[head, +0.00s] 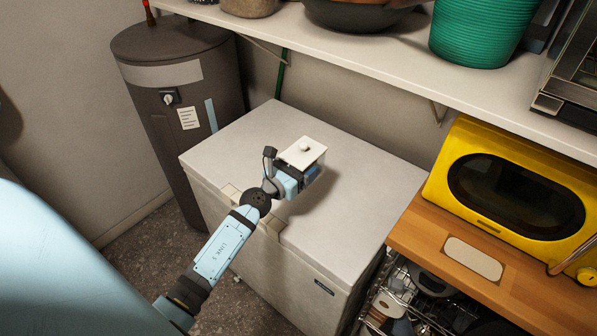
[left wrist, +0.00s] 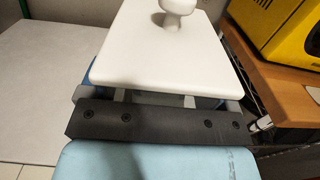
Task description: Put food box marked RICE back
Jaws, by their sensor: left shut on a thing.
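A food box with a flat white lid and a round white knob (head: 303,150) is held above the white chest freezer (head: 345,195). Its lid and knob also show large in the left wrist view (left wrist: 165,55). The side of the box is mostly hidden by the gripper, and no RICE mark can be read. My left gripper (head: 306,172) is shut on the box, with its jaws below the lid. My right gripper is in neither view.
A white shelf (head: 400,62) with a green basket (head: 482,30) and bowls runs above. A yellow microwave (head: 510,185) stands on the wooden counter (head: 425,235) at the right, with a pale rectangular pad (head: 473,259) in front. A wire rack (head: 400,300) is below. A dark tank (head: 180,100) stands left. The freezer top is clear.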

